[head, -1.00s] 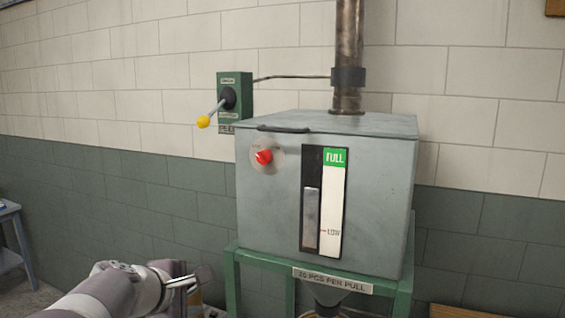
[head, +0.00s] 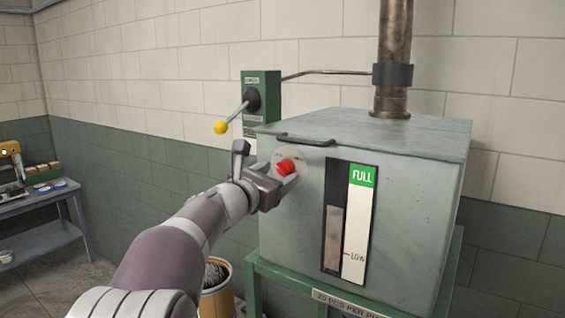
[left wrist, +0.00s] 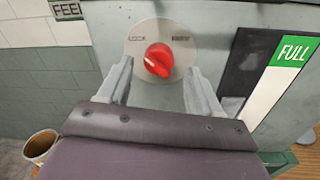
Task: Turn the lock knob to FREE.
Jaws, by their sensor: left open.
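The red lock knob (head: 286,167) sits on a round pale dial plate on the front of the grey hopper box (head: 400,215). In the left wrist view the knob (left wrist: 158,60) shows ahead between my finger tips, its pointer tilted to the upper left, toward the plate's left label, which seems to read LOCK. The right label is too blurred to read. My left gripper (head: 268,165) is open in front of the knob; in the wrist view its two fingers (left wrist: 158,80) stand apart on either side, with no clear contact. My right gripper is not in view.
A green wall box (head: 262,85) with a yellow-tipped lever (head: 221,127) is close above my gripper. A level gauge (head: 348,222) is right of the knob. A bucket (head: 217,290) stands below, and a blue-grey bench (head: 40,238) is at the far left.

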